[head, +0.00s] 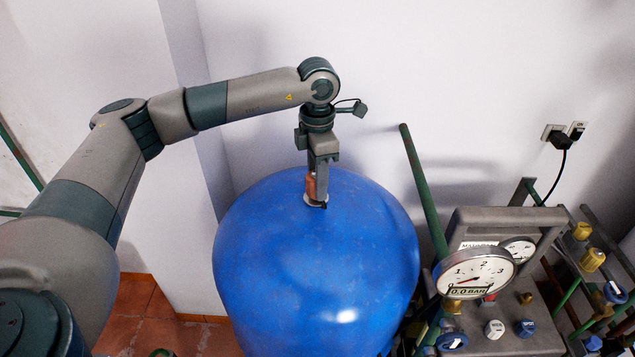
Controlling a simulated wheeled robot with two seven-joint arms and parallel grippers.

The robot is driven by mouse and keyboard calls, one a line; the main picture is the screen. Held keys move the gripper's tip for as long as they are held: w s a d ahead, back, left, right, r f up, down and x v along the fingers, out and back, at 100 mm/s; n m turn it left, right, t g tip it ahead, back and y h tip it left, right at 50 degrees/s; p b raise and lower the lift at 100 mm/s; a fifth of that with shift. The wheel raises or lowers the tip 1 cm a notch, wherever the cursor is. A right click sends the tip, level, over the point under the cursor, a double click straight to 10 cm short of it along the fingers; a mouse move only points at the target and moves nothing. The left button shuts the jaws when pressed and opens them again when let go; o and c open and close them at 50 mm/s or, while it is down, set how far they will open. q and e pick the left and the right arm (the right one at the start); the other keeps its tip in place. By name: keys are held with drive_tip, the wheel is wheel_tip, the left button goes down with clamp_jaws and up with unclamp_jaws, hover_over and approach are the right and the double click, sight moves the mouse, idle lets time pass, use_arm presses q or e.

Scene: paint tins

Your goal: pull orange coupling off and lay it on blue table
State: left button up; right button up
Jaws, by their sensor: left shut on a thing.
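The orange coupling (310,187) is a small upright piece at the back top of a big rounded blue body (310,265), which looks like a tank. My left gripper (317,190) points straight down and is shut on the coupling, hiding part of it. A small pale ring (315,201) shows at the foot of the coupling, on the blue surface. I cannot tell whether the coupling still sits on a fitting there. I see no flat blue table. My right gripper is not in view.
A grey panel with a round gauge (475,272) reading 0.0 BAR and several coloured knobs stands at right. A green pipe (424,190) leans up beside the blue body. A plug (564,140) hangs from a wall socket. The white wall is close behind.

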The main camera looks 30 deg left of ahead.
use_arm(q)
drive_tip(key=shift+r, duration=0.4)
drive_tip(key=shift+r+p, duration=0.4)
drive_tip(key=shift+r, duration=0.65)
drive_tip(key=shift+r, duration=0.1)
drive_tip(key=shift+c, duration=0.5)
drive_tip(key=shift+r+p, duration=0.6)
drive_tip(key=shift+r, duration=1.3)
